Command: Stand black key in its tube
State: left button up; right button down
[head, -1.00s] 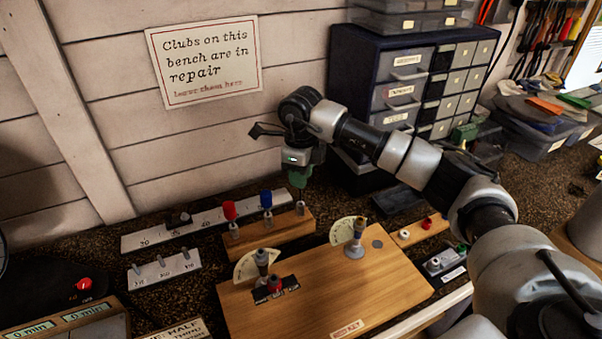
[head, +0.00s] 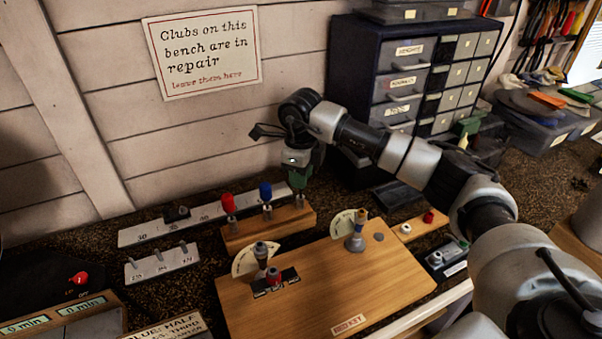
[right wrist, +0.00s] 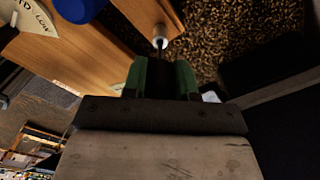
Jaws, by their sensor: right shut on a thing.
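My right gripper (head: 302,184), with green fingers, is above the right end of a wooden rack (head: 240,236). It is shut on the black key (right wrist: 160,82), a dark handle between the green fingers in the right wrist view. The metal tube (right wrist: 160,40) stands just beyond the fingertips there, and in the head view (head: 299,203) it is right under the gripper. The key's lower end looks close to the tube mouth; I cannot tell whether it is inside. A red key (head: 228,203) and a blue key (head: 266,192) stand in the other tubes. My left gripper is out of view.
A numbered metal strip (head: 150,234) lies behind the rack. A wooden board (head: 320,290) with dials and a post is in front. A dark drawer cabinet (head: 350,75) stands behind my right arm. A small block with red and white pieces (head: 415,229) lies to the right.

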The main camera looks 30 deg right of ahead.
jog(key=shift+f+b, duration=0.6)
jog(key=shift+f, duration=0.3)
jog(key=c, duration=0.8)
grip_release()
jog(key=shift+r, duration=0.1)
notch_tip(320, 180, up, 10)
jog(key=b, duration=0.2)
jog(key=shift+f+b, duration=0.25)
jog(key=shift+b, duration=0.05)
jog(key=shift+r, duration=0.55)
